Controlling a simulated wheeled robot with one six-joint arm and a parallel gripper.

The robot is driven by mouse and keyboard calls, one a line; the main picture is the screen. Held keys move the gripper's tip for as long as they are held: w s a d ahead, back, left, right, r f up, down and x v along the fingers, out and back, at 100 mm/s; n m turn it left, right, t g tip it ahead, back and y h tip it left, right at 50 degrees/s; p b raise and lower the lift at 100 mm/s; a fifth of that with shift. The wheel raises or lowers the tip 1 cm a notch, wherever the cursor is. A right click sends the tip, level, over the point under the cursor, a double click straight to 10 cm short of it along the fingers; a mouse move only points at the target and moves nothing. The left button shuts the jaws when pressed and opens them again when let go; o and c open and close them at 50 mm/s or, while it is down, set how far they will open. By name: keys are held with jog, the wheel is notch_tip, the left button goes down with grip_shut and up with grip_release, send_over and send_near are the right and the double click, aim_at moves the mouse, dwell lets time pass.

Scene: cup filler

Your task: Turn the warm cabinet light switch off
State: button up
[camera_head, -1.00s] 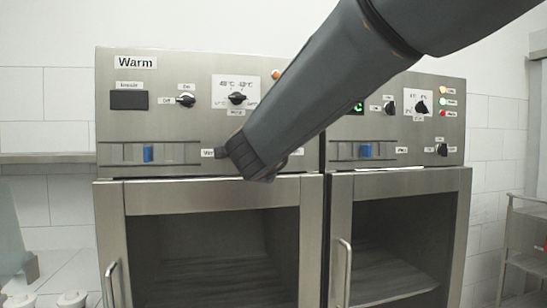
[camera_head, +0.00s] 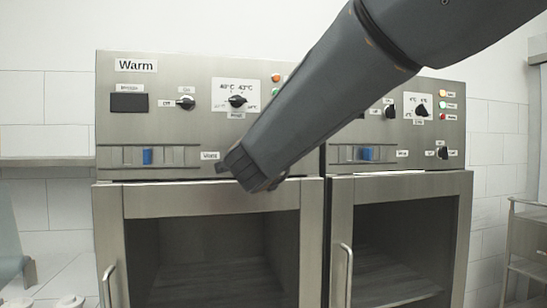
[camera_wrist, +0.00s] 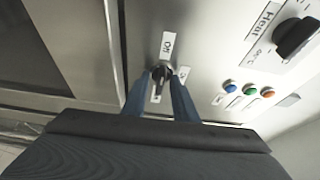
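The warm cabinet's control panel (camera_head: 185,68) carries a "Warm" label in the head view. In the head view my wrist covers the panel's lower right, hiding that switch and the fingertips. An On/Off switch (camera_head: 186,102) and a dial (camera_head: 237,102) remain visible higher on the panel.
The warm cabinet's glass door (camera_head: 213,198) lies just below the panel. A second cabinet with its own panel (camera_head: 400,95) stands to the right. In the wrist view, blue, green and orange indicators (camera_wrist: 250,89) and a "Heat" dial (camera_wrist: 297,37) sit right of the switch.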

jog(key=shift+s+a, duration=0.1)
jog(key=s+b, duration=0.1)
jog(key=s, duration=0.6)
jog(key=shift+s+a, duration=0.3)
jog(key=shift+a, duration=0.1)
jog(key=shift+f, duration=0.1)
